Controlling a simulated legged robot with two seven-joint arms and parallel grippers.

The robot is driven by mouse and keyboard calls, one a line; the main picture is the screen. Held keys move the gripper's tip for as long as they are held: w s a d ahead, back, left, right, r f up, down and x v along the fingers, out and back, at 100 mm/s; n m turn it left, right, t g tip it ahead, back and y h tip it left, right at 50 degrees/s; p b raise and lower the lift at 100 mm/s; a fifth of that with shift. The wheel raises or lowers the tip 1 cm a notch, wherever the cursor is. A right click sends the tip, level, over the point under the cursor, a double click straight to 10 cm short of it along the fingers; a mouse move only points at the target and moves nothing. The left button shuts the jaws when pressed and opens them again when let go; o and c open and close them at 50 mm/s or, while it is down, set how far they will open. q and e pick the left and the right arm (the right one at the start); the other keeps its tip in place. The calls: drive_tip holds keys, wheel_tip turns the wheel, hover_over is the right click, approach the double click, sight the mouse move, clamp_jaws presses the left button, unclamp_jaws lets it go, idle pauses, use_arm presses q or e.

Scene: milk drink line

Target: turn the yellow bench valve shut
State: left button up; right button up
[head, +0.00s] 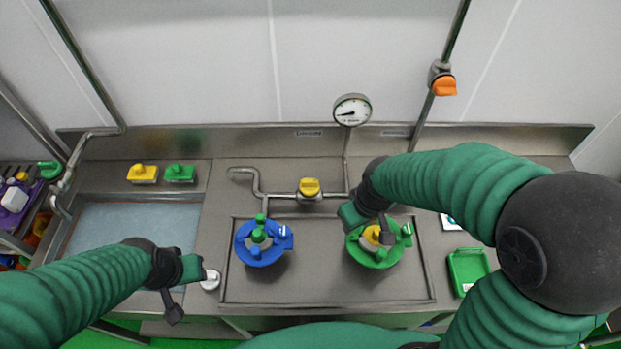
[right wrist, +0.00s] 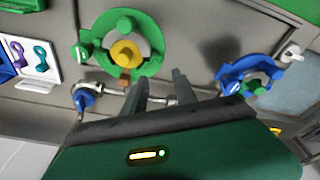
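The yellow bench valve (head: 309,187) is a yellow knob on a metal pipe that runs along the back of the steel bench in the head view. My right gripper (head: 347,214) is to the right of it and nearer the front, apart from it, above the back left of the green ring fixture. In the right wrist view the two fingers (right wrist: 160,84) stand apart with nothing between them. I cannot pick out the valve there; the gripper covers part of the pipe (right wrist: 160,99). My left gripper (head: 201,268) is by the sink's right edge; its fingers are too small to judge.
A blue ring fixture (head: 264,242) and a green ring fixture (head: 373,245) with a yellow centre stand in front of the pipe. A round gauge (head: 351,110) rises behind. An orange valve (head: 444,86) is on the wall pipe. A green tray (head: 468,271) lies at the right.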

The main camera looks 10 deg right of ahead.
drive_tip(key=w+a+r+n+g+y+p, duration=0.1)
drive_tip(key=w+a+r+n+y+p, duration=0.15)
drive_tip(key=w+n, duration=0.7)
drive_tip(key=n+y, duration=0.2)
drive_tip(key=n, duration=0.1)
approach(310, 180)
drive_tip(key=p+x, duration=0.4)
drive_tip(key=x, duration=0.4)
drive_tip(key=shift+a+f, duration=0.15)
drive_tip(key=shift+f, duration=0.25)
clamp_jaws()
